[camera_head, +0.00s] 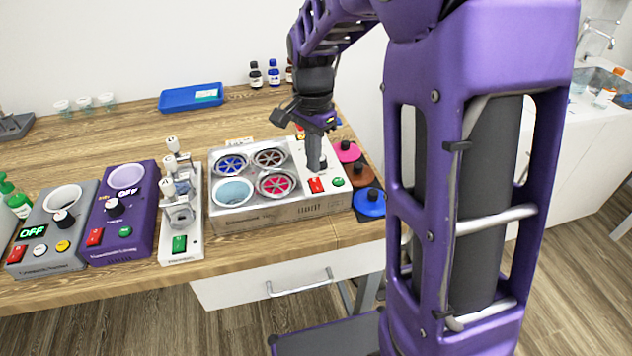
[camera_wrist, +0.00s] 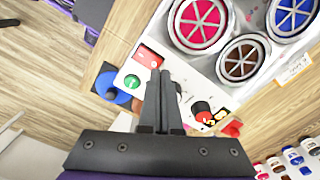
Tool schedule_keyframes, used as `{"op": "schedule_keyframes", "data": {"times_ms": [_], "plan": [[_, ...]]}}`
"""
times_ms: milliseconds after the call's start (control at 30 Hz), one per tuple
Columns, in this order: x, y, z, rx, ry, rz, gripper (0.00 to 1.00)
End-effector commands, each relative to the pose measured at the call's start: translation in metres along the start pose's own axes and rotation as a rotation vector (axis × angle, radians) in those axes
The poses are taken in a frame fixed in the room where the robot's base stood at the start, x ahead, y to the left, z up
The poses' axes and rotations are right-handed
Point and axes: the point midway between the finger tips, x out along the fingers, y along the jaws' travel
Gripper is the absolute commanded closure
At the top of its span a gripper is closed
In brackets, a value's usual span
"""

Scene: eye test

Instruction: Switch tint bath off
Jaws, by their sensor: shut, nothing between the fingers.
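The tint bath (camera_head: 275,213) is a silver box with several round wells: blue, brown, pink-red and one pale blue open well. Its white control panel (camera_head: 300,155) on the right carries a red switch (camera_head: 316,185) and a green button (camera_head: 338,182). In the wrist view the red switch (camera_wrist: 150,56) and green button (camera_wrist: 132,81) lie left of the fingertips, and a knob with a red cap (camera_wrist: 202,107) lies to the right. My gripper (camera_head: 314,168) is shut and empty, pointing down over this panel, close to the red switch; it also shows in the wrist view (camera_wrist: 160,73). Contact cannot be told.
Left of the bath stand a white device with a metal frame (camera_head: 180,240), a purple device (camera_head: 122,215) and a grey device (camera_head: 52,230) with a green OFF display. Pink, brown and blue discs (camera_head: 369,203) lie right of the bath. A blue tray (camera_head: 190,97) and bottles (camera_head: 273,73) stand behind.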

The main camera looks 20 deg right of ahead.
Motion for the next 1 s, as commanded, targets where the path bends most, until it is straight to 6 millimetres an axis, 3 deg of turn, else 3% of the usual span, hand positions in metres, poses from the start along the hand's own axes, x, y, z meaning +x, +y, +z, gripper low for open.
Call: {"op": "schedule_keyframes", "data": {"times_ms": [1000], "plan": [[0.0091,0.0000,0.0000,0.000,0.000,0.000,1.00]]}}
